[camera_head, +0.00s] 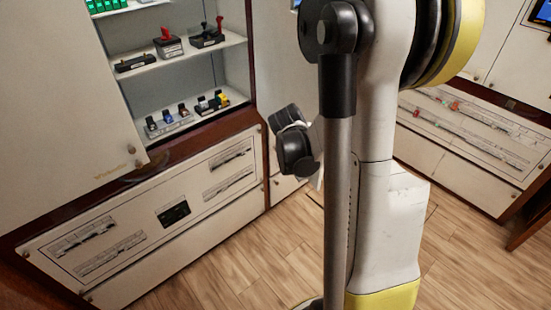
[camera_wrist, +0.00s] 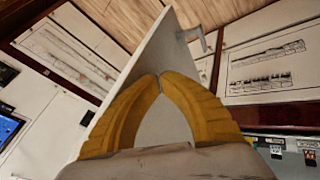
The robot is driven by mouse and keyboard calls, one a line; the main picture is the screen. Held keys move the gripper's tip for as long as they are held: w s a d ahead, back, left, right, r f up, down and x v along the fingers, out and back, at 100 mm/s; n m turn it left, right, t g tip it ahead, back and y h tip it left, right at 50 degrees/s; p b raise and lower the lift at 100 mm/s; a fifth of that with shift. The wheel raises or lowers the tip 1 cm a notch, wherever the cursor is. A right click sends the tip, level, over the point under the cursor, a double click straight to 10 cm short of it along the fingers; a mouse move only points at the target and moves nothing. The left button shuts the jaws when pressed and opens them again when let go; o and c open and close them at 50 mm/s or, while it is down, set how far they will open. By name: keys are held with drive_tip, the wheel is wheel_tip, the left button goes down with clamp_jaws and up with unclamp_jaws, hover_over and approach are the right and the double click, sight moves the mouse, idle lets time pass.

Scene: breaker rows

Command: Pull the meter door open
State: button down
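A white door panel (camera_wrist: 150,55), which looks like the meter door, stands out at an angle from the cabinets in the wrist view. A grey bar handle (camera_wrist: 190,36) sticks out from its right side. My gripper (camera_wrist: 160,76) has two yellow fingers whose tips meet, with nothing visible between them. The fingers are in front of the panel, apart from the handle; whether they touch the panel is unclear. In the head view my arm hides the fingers and most of the door area.
An open cabinet with shelves (camera_head: 190,103) holding breakers and switches stands at the left, above a lower drawer panel (camera_head: 115,245). Another cabinet (camera_head: 470,125) is at the right.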

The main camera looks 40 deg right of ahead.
drive_tip(key=s+d+b, duration=0.1)
drive_tip(key=s+d, duration=0.1)
drive_tip(key=d, duration=1.9)
drive_tip(key=shift+d+b, duration=0.25)
drive_tip(key=shift+b, duration=0.1)
drive_tip(key=shift+s, duration=0.1)
